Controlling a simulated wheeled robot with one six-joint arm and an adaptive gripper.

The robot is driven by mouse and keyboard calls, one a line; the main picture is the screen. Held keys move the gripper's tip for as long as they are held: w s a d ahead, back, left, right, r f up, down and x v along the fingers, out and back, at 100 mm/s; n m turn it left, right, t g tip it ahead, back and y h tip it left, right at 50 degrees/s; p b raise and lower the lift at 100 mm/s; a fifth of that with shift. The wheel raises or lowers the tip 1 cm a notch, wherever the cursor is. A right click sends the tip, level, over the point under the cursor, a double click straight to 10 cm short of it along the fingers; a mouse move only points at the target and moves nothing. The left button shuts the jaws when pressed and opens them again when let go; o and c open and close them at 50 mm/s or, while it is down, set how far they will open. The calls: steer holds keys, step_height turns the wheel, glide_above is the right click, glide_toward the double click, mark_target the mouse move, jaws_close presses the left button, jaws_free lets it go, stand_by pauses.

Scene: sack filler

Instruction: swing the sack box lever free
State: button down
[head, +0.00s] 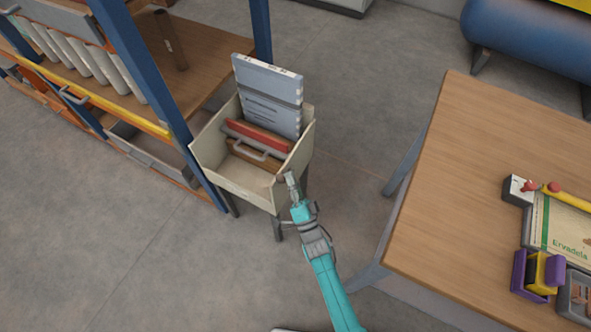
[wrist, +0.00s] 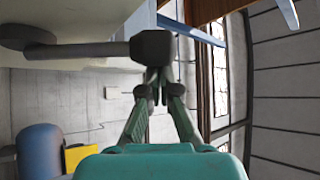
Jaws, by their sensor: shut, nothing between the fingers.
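The sack box is a cream open-topped bin (head: 226,176) on legs, at the centre of the head view. Its wall fills the top left of the wrist view (wrist: 105,12). A dark grey lever (wrist: 85,50) runs along that wall in the wrist view, from a round pivot at the left to a blocky end at the centre. In the head view only a small dark part shows at the bin's near right corner. My gripper (head: 290,178) is at that corner. Its fingers (wrist: 156,78) are shut and empty, right at the blocky end; whether they touch is unclear.
The bin holds a grey-blue case (head: 268,95), a red slab (head: 260,137) and a grey handle. A blue-posted rack (head: 150,80) stands close on the left. A wooden table (head: 460,180) with several items is on the right. Bare floor lies between bin and table.

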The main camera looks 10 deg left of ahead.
steer(key=s+a+f+n+y, duration=0.1)
steer(key=s+f+n+y, duration=0.2)
steer(key=s+f, duration=0.1)
steer(key=shift+s+a+f+n, duration=0.3)
steer(key=shift+f+n, duration=0.1)
steer(key=shift+f, duration=0.35)
steer(key=shift+s+f, duration=0.1)
steer(key=shift+f, duration=0.1)
